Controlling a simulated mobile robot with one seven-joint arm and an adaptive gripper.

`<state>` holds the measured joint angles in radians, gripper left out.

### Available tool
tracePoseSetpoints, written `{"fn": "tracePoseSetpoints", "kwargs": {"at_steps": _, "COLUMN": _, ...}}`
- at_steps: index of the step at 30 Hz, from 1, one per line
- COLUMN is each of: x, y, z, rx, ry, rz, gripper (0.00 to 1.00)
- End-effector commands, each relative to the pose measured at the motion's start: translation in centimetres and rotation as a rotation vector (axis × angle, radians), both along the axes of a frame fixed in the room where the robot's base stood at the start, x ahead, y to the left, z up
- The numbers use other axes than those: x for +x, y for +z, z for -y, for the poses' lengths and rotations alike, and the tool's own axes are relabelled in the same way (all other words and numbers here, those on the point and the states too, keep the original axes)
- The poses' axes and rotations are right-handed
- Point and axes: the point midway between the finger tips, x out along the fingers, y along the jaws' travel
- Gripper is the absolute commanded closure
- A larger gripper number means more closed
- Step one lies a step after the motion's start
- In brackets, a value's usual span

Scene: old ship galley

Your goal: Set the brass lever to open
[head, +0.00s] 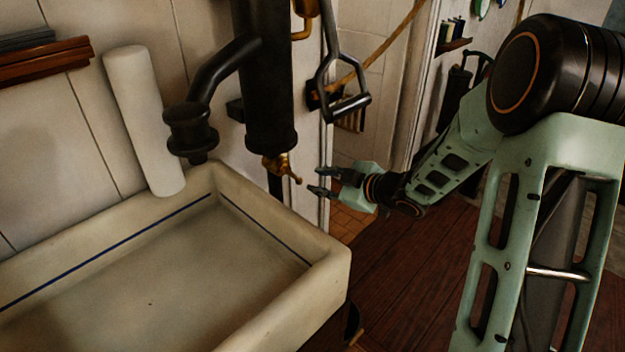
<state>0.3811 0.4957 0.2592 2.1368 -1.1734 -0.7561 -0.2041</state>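A brass lever (291,172) sits on a brass fitting at the lower end of a black upright cylinder (267,80), behind the sink's back right corner. Its small knobbed end points right and down. My gripper (316,182) comes in from the right, a short way right of the lever's end and apart from it. Its two dark fingers are spread, with a gap between them and nothing in it. I cannot tell from this view whether the lever stands at open or closed.
A cream sink (330,270) fills the lower left. A black spout (190,125) hangs over its back rim beside a white roll (145,120). A grey pump handle (328,75) hangs above my gripper. Wooden floor (400,290) lies open right of the sink.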

Motion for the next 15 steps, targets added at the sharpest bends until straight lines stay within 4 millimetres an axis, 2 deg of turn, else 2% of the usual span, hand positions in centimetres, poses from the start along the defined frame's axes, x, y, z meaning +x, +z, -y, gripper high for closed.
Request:
{"fn": "tracePoseSetpoints", "kwargs": {"at_steps": 9, "x": -0.2, "y": 0.1, "z": 0.1, "rx": 0.000, "ry": 0.000, "rz": 0.000, "gripper": 0.74}}
{"fn": "tracePoseSetpoints", "kwargs": {"at_steps": 15, "x": 0.0, "y": -1.0, "z": 0.1, "rx": 0.091, "ry": -0.038, "rz": -0.044, "gripper": 0.97}}
